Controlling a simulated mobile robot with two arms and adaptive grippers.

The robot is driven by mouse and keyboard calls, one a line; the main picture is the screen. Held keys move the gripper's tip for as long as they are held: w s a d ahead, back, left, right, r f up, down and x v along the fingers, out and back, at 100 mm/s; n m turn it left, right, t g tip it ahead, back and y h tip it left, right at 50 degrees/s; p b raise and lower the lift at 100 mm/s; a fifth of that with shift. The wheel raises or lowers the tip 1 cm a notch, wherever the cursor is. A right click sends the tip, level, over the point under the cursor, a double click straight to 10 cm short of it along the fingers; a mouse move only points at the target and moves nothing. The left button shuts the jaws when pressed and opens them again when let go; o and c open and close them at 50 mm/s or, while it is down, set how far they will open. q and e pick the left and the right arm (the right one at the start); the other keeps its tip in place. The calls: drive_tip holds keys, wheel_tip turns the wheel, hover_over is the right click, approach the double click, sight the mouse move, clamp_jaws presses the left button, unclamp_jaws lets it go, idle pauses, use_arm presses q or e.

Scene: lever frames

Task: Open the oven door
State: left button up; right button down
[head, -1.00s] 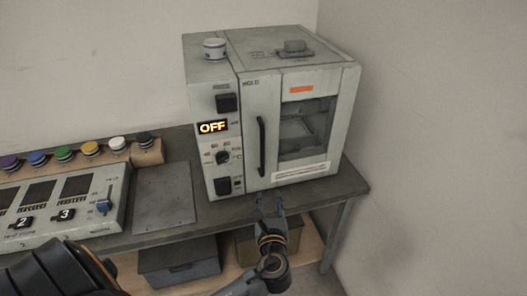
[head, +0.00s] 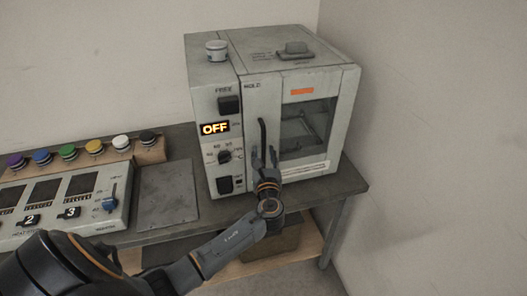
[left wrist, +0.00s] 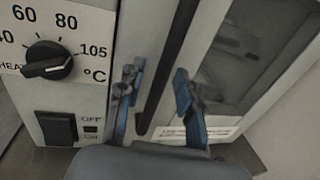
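The oven (head: 215,75) is a grey box on the table with a lit OFF display (head: 214,128). Its door (head: 285,166), with a glass window, is shut. The black vertical door handle (head: 262,135) is on the door's left side, and its lower part is hidden by my gripper in the head view. My left gripper (head: 264,155) is at the lower part of the handle. In the left wrist view, the open blue fingers (left wrist: 157,92) are on either side of the handle (left wrist: 165,75), with gaps between. My right gripper is not in view.
The oven stands on a dark table (head: 335,185) against the wall. To its left are a flat grey plate (head: 167,193), a control panel (head: 125,200) and a row of coloured knobs (head: 68,152). A wooden shelf (head: 305,243) runs beneath. Floor space is free at the right.

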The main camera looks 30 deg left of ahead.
use_arm(q)
drive_tip(key=shift+w+a, duration=0.2)
drive_tip(key=shift+w, duration=0.05)
clamp_jaws()
drive_tip(key=shift+d+f, duration=0.1)
